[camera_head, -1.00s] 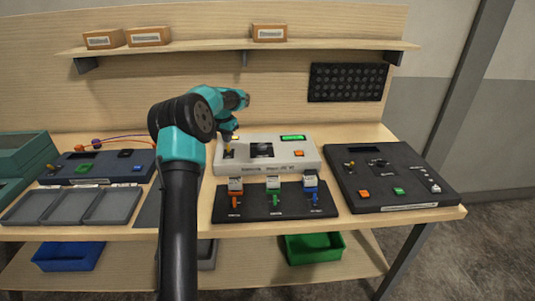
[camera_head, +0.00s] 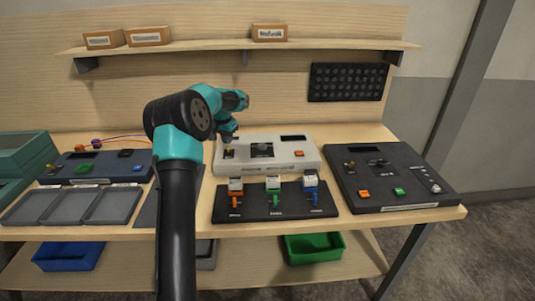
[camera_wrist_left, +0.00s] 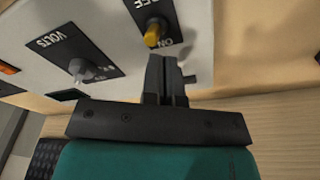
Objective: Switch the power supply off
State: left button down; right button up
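The power supply (camera_head: 290,165) is the pale grey console at the middle of the bench. Its display window (camera_head: 293,138) is dark. Its yellow-tipped toggle switch (camera_head: 229,149) sits at its left end. In the left wrist view, the toggle (camera_wrist_left: 153,36) stands on a black plate lettered OFF and ON. My left gripper (camera_head: 228,139) is just above and behind the toggle. In the left wrist view, the fingers of my left gripper (camera_wrist_left: 167,65) look shut and empty, close to the toggle with a small gap showing. My right gripper is out of view.
A black panel with three coloured levers (camera_head: 275,212) lies in front of the supply. A dark console (camera_head: 385,175) stands to the right, another (camera_head: 97,168) to the left. Grey trays (camera_head: 60,207) sit at front left. A VOLTS knob (camera_wrist_left: 80,70) is near the toggle.

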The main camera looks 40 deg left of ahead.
pick_arm(q)
notch_tip(320, 180, up, 6)
jog(key=shift+w+a+r, duration=0.2)
jog(key=shift+w+a, duration=0.05)
jog(key=shift+w, duration=0.1)
dwell(0.5)
dwell(0.4)
